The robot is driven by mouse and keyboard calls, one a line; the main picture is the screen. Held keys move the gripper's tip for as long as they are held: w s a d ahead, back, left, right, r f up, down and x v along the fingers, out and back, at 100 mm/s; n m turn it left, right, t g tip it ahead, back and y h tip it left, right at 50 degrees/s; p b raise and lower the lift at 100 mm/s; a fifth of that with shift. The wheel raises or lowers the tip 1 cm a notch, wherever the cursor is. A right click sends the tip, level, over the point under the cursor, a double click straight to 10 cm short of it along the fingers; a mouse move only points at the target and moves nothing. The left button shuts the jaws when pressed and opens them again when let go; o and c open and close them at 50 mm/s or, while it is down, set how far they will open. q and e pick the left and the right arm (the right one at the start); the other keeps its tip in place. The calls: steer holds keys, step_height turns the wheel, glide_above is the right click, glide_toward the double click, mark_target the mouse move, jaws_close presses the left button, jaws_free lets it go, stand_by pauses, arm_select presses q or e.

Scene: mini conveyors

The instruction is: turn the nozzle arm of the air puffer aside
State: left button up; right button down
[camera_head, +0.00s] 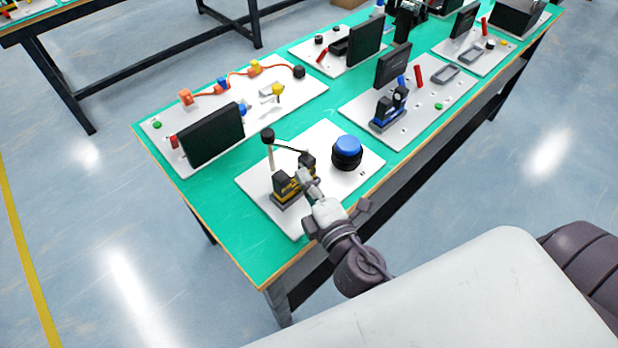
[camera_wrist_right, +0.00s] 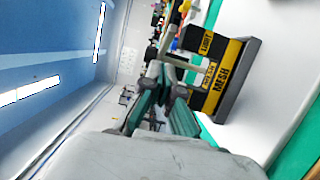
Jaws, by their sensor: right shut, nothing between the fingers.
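On the near white plate (camera_head: 298,222), a pale post with a black knob (camera_head: 268,136) stands upright. A blue-topped black round unit (camera_head: 347,152) stands at the plate's right. A yellow-and-black block (camera_head: 287,190) sits beside the post; in the right wrist view it (camera_wrist_right: 224,75) is right of my fingers. My right gripper (camera_head: 304,174) is shut and empty close to this block; I cannot tell whether they touch. It also shows in the right wrist view (camera_wrist_right: 166,72).
A black panel (camera_head: 212,135) stands on the plate behind left. A blue-and-black device (camera_head: 388,110) is on the plate behind right. The green tabletop (camera_head: 218,215) is bare at the near left. The table's near edge (camera_head: 305,257) runs under my right arm.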

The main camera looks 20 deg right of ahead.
mark_target(292, 148)
steer(key=w+p, duration=0.1)
steer(key=w, duration=0.5)
steer(key=shift+w+a, duration=0.1)
steer(key=shift+w+d, duration=0.25)
steer(key=shift+d, duration=0.2)
